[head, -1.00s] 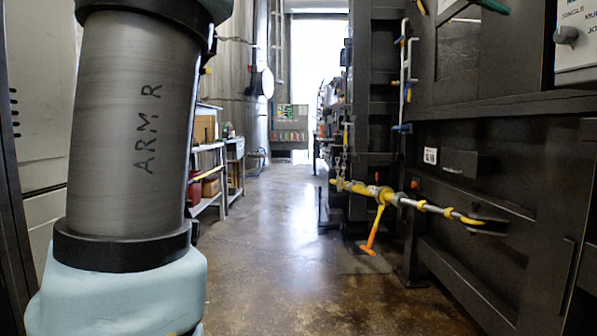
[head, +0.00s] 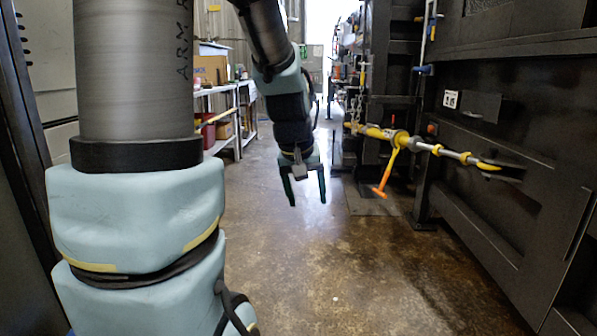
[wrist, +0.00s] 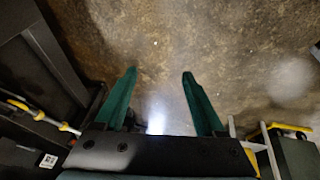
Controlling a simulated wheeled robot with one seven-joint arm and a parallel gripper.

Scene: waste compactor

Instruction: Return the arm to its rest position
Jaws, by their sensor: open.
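My gripper (head: 307,200) hangs over the aisle floor in the head view, its two dark green fingers apart and pointing down. In the wrist view my gripper (wrist: 158,76) is open with nothing between its fingers, and bare brown floor lies beyond the tips. My arm comes down from the top of the head view, left of the middle. A thick grey link of mine marked "ARM R" and light blue joint covers fill the left side.
The black compactor (head: 480,190) stands on the right, with a yellow and silver bar (head: 430,147) and an orange handle (head: 385,175) jutting toward the aisle. White shelving (head: 225,110) with boxes lines the left. The floor (head: 330,270) between is clear.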

